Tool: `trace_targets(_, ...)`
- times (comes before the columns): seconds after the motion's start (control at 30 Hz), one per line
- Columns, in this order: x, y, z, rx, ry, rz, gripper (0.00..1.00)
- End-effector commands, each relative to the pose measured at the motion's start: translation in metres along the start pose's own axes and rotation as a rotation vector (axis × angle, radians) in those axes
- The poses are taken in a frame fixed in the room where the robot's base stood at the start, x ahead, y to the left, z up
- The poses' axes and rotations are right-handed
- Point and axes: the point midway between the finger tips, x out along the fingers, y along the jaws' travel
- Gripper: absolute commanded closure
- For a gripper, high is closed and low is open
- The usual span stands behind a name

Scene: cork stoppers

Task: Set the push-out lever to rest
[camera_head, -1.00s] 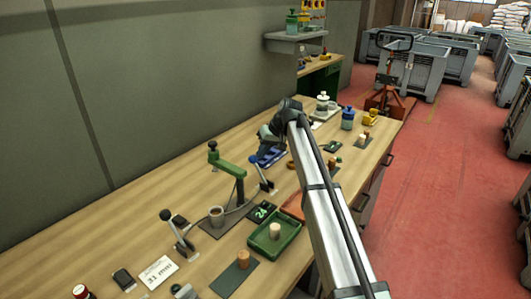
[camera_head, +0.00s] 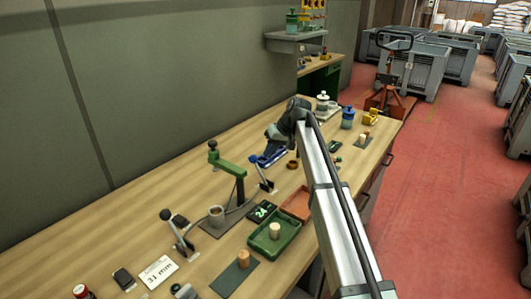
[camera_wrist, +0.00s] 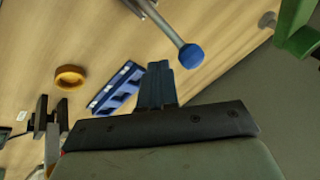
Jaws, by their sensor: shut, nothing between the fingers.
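A lever with a blue ball knob (camera_head: 253,158) stands beside the green press (camera_head: 228,168) in the head view, leaning up and left from its base. In the wrist view its blue knob (camera_wrist: 190,55) and grey rod show close to the fingers, with a gap between. My gripper (camera_wrist: 157,68) is shut and empty, apart from the knob. In the head view my arm hides most of the gripper. A second lever with a dark knob (camera_head: 165,214) stands further left. I cannot tell from the pictures which lever is the push-out one.
A blue slotted holder (camera_wrist: 116,87) and a brown ring (camera_wrist: 70,77) lie near the gripper. A green tray (camera_head: 257,242) with a cork, a reddish tray (camera_head: 295,204) and a small display (camera_head: 262,211) stand in front of the press. Bare wood lies behind the press.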

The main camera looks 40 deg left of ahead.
Motion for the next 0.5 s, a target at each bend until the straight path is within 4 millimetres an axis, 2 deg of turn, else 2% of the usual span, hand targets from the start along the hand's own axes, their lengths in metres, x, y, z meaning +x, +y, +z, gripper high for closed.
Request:
trace_targets(0.13,-0.015,0.024,-0.004,0.001,0.000,0.000,1.00)
trace_targets(0.5,-0.085,0.017,-0.007,-0.001,0.000,0.000,1.00)
